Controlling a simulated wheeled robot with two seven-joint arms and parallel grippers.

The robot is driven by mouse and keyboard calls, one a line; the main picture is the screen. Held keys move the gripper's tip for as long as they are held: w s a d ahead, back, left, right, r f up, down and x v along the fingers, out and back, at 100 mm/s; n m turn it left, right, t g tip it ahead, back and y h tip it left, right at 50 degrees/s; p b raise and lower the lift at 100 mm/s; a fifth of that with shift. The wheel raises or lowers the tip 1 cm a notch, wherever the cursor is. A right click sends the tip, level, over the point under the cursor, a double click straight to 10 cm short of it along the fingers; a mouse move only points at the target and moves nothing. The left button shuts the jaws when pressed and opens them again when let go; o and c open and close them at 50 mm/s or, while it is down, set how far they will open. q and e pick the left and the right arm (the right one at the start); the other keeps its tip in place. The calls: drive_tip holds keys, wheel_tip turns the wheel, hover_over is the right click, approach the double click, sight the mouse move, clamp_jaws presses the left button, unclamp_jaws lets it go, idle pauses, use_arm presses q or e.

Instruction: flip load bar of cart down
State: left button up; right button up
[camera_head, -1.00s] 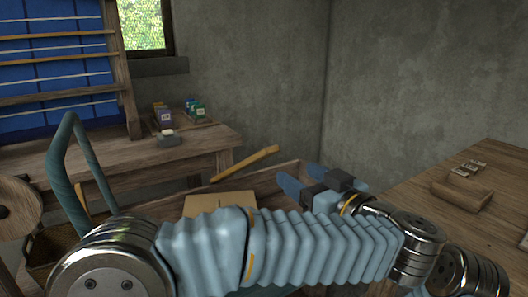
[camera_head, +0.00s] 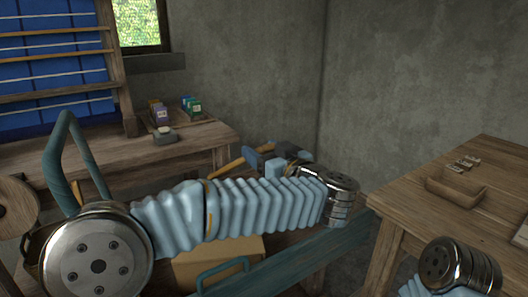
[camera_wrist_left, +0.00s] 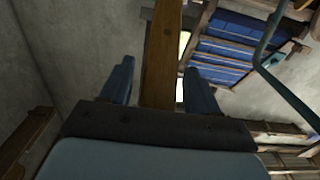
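A light wooden bar (camera_head: 228,168), which looks like the load bar, slants up behind my left arm in the head view. It also shows in the left wrist view (camera_wrist_left: 161,50), running upright between the finger sides. My left gripper (camera_head: 260,154) is at the bar's upper part, its lower arm hiding much of the cart. In the wrist view its blue fingers (camera_wrist_left: 160,85) stand apart, with a gap on each side of the bar. Of the cart, a teal handle (camera_head: 62,165) and a teal beam (camera_head: 290,262) show. My right gripper is out of view; only its arm shows at bottom right.
A wooden bench (camera_head: 150,150) with small boxes (camera_head: 190,107) stands behind at left, by the loom (camera_head: 55,60). A cardboard box (camera_head: 215,262) lies below my left arm. A wooden table (camera_head: 480,180) with a tray is at right.

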use_arm(q)
clamp_jaws()
drive_tip(key=s+d+f+t+y+b, duration=0.1)
drive_tip(key=s+f+b, duration=0.1)
drive_tip(key=f+b, duration=0.4)
drive_tip(key=s+d+f+t+y+b, duration=0.1)
drive_tip(key=s+f+t+b, duration=0.1)
drive_tip(key=f+b, duration=0.4)
drive_tip(key=s+d+f+t+y+b, duration=0.1)
drive_tip(key=d+f+b, duration=0.1)
drive_tip(key=f+b, duration=0.4)
drive_tip(key=shift+s+d+f, duration=0.1)
drive_tip(key=shift+s+f, duration=0.3)
drive_tip(key=shift+f, duration=0.45)
drive_tip(key=shift+o, duration=0.5)
unclamp_jaws()
drive_tip(key=shift+s, duration=0.1)
